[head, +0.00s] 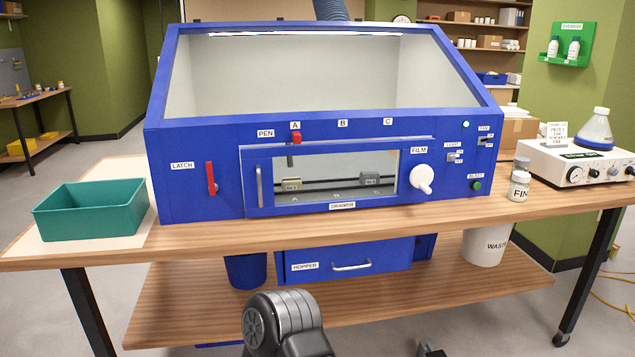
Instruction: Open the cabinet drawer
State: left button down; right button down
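The blue cabinet (200,140) stands on the wooden bench with a sloped clear top. Its front has a windowed panel (300,209) labelled DRAWER, with a vertical grey handle (259,186) at its left side. The panel looks shut against the front. A red latch lever (211,178) stands upright left of it, beside the LATCH label. A white FILM knob (422,180) is at the panel's right. Below the bench top is a blue HOPPER drawer (320,270) with a horizontal handle (351,266); it looks shut. Neither gripper can be made out; only dark arm parts of mine show at the bottom.
A teal tray (90,222) sits on the bench at left. A small jar (519,186) and a white instrument (575,166) with a flask (594,130) are at right. A red PEN slider (296,138) is above the window. A white waste bin (484,246) stands on the lower shelf.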

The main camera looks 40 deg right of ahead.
aim_at(332, 185)
jog(key=z, duration=1.55)
